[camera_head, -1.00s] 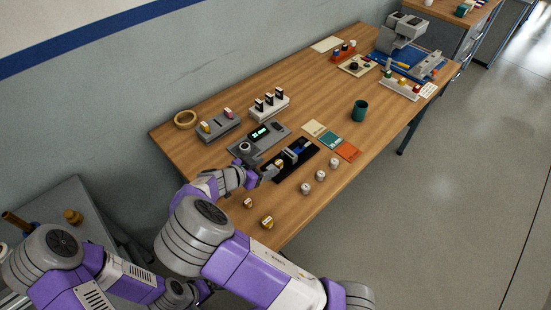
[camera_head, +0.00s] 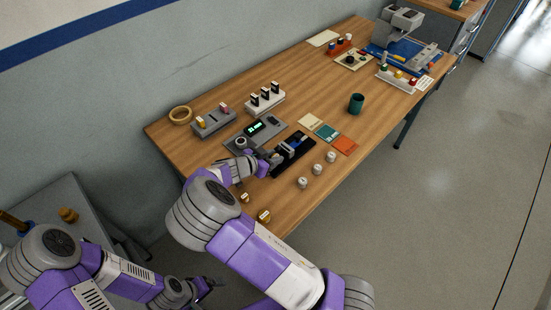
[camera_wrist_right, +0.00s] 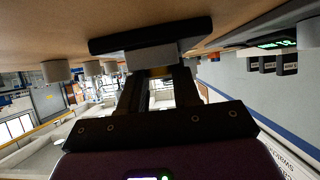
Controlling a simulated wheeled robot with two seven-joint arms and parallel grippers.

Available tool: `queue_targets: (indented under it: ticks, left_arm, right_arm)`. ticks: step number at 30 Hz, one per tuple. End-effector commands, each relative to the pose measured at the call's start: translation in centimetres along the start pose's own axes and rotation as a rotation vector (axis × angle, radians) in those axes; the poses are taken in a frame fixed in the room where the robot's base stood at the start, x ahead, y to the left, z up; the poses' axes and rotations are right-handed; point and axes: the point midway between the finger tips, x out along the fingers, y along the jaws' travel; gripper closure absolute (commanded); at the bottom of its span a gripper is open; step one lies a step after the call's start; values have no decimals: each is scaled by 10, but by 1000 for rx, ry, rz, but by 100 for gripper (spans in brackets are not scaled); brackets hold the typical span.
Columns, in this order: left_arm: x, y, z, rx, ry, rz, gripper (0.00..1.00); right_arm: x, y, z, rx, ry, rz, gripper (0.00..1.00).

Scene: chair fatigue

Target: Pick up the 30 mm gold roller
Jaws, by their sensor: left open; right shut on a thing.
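My left gripper (camera_head: 217,283) is open and empty, low beside the table.
Several silver-white rollers (camera_head: 318,170) stand along the front edge. A grey device with a green display (camera_head: 255,127) is behind the fixture. A tape ring (camera_head: 180,115) lies at the back left.

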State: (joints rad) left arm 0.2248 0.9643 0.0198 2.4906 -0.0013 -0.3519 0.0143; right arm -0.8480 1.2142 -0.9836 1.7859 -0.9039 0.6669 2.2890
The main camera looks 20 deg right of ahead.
Motion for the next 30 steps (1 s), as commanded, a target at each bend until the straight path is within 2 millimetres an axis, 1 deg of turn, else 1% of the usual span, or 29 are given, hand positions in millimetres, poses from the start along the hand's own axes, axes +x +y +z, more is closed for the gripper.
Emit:
queue_targets:
  ticks: [1,3,10,13,17,21,24,27,30]
  left_arm:
    - [0,0,0,0,0,0,0]
    - [0,0,0,0,0,0,0]
    - [0,0,0,0,0,0,0]
    - [-2,1,0,0,0,0,0]
    - [-7,3,0,0,0,0,0]
    - [-13,5,1,0,0,0,0]
    - [-16,6,1,0,0,0,0]
    - [-18,7,1,0,0,0,0]
    - [-19,7,1,0,0,0,0]
  right_arm:
    - [0,0,0,0,0,0,91]
    - [0,0,0,0,0,0,100]
    - [-1,0,-1,0,0,-1,100]
    - [-4,-1,-7,2,0,-2,100]
    - [-15,-1,-27,5,-1,-3,100]
    - [-30,-1,-53,5,0,-3,100]
    - [-38,-1,-69,4,-1,-3,100]
    - [-44,0,-80,3,0,-1,100]
    - [-47,0,-86,1,0,-1,100]
